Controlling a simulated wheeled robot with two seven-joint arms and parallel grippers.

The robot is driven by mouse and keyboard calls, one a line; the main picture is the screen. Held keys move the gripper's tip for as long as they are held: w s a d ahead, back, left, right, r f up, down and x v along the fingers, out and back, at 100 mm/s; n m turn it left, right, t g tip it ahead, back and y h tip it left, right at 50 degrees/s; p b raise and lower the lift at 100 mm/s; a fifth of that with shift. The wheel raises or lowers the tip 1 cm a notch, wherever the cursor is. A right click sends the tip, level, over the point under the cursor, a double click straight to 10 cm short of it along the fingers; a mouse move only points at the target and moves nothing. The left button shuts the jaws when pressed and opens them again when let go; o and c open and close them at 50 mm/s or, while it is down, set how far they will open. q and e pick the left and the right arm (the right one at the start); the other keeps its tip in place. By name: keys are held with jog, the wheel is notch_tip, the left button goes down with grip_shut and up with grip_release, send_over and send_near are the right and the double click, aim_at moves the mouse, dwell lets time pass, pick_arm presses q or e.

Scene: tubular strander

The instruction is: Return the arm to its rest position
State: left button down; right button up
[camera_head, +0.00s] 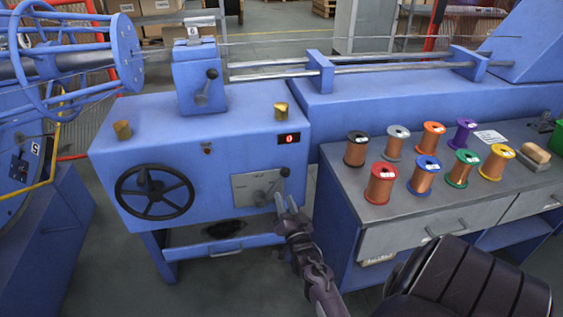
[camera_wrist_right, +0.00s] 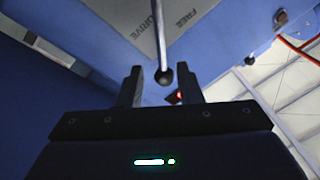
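My right arm reaches up from the bottom to the front of the blue machine cabinet (camera_head: 205,135). My right gripper (camera_head: 286,201) is just below and in front of the lever (camera_head: 270,189) on a grey plate (camera_head: 243,187). In the right wrist view the two fingers of my right gripper (camera_wrist_right: 160,74) stand apart with nothing clamped. The lever's dark ball knob (camera_wrist_right: 163,77) shows between the fingertips, not visibly touched; its depth is hard to tell. The plate (camera_wrist_right: 125,15) carries the words DRIVE and FREE. My left gripper is not in view.
A black handwheel (camera_head: 154,192) is on the cabinet's left. At right, a grey-topped bench (camera_head: 400,208) holds several coloured wire spools (camera_head: 381,184). Grey floor (camera_head: 225,285) is clear in front of the cabinet.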

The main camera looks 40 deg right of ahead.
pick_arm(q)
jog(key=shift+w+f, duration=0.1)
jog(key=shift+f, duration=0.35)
pick_arm(e)
jog(key=v, duration=0.2)
jog(key=shift+s+a, duration=0.1)
jog(key=shift+s, duration=0.15)
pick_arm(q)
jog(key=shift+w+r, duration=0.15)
